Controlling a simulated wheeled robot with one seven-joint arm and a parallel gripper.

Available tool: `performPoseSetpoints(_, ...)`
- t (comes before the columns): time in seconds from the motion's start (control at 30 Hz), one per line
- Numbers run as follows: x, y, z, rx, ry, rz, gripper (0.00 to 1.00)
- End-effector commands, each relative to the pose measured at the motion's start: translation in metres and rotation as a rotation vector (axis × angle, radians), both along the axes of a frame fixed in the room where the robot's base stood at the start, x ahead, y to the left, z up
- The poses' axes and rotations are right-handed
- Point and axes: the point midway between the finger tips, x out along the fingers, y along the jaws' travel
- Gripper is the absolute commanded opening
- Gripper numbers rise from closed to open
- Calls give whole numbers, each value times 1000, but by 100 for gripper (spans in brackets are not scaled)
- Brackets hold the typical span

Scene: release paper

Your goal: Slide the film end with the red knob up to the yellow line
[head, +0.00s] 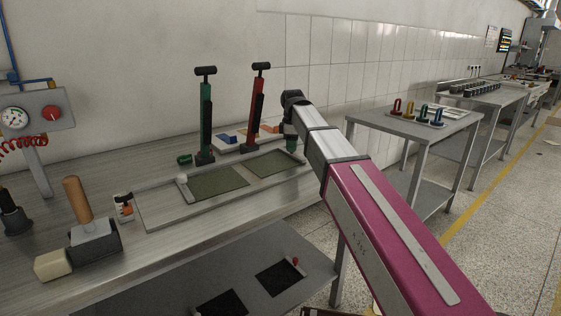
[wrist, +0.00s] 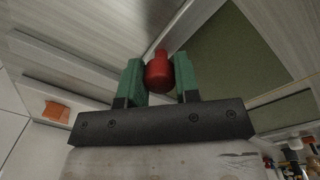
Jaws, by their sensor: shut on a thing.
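My gripper (wrist: 158,66) has green fingers, shut on the red knob (wrist: 159,74) from both sides in the wrist view. In the head view my gripper (head: 291,137) is at the right end of a long pale frame on the bench, where my wrist hides the knob. The frame holds two dark green panels, left (head: 219,183) and right (head: 273,163). A dark green panel also shows beside the knob in the wrist view (wrist: 215,50). I cannot make out the yellow line on the bench, nor clearly tell the film end.
A green pump (head: 206,115) and a red pump (head: 257,108) stand upright behind the frame. A wooden-handled block (head: 92,238) and a gauge post (head: 40,165) are at left. The lower shelf (head: 190,295) bears dark panels.

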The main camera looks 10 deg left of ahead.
Motion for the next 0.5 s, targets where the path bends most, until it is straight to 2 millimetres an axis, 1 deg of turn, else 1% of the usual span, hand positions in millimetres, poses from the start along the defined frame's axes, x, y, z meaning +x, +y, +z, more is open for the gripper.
performPoseSetpoints(0.5, -3, 4, 0, 0, 2, 0, 2)
